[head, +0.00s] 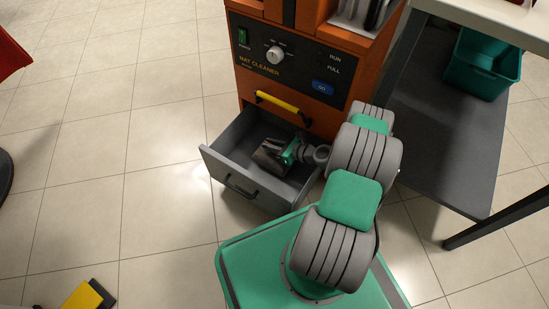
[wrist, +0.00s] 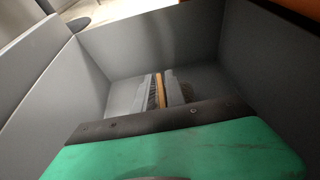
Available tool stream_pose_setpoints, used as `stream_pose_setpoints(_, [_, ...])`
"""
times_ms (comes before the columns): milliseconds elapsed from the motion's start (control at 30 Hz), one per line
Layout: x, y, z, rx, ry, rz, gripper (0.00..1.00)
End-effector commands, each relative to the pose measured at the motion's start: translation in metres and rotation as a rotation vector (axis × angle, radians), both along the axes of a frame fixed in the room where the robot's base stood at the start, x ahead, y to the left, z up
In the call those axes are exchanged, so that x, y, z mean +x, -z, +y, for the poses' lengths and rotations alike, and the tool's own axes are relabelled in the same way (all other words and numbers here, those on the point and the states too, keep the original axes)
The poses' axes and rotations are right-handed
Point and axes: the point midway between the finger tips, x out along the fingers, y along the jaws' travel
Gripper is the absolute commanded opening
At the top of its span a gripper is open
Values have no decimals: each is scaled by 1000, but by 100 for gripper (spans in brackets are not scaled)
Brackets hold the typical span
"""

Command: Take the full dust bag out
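A grey drawer (head: 235,184) is pulled out low on the orange mat cleaner (head: 300,62). My gripper (head: 268,157) reaches down inside it, between its walls. In the wrist view the grey drawer walls (wrist: 140,40) stand around my gripper (wrist: 160,90). Its two dark-padded fingers are close together, with a narrow tan strip (wrist: 159,90) between them. I cannot tell whether the strip is part of a dust bag or whether the fingers grip it. No full dust bag can be made out. My gripper's body hides the near part of the drawer.
A yellow handle (head: 281,103) and a control panel (head: 290,62) are on the machine above the drawer. A dark shelf (head: 440,125) with a teal bin (head: 487,65) stands at the right. A yellow and black object (head: 85,297) lies at lower left. The tiled floor (head: 110,130) at left is mostly clear.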

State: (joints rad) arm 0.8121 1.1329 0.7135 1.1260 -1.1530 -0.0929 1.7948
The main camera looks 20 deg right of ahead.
Motion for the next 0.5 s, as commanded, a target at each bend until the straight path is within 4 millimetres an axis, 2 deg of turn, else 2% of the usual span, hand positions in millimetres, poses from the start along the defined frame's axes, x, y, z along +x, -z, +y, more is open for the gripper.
stream_pose_setpoints(33, [0, 0, 0, 0, 0, 0, 11])
stream_pose_setpoints(167, [0, 0, 0, 0, 0, 0, 0])
stream_pose_setpoints(500, [0, 0, 0, 0, 0, 0, 0])
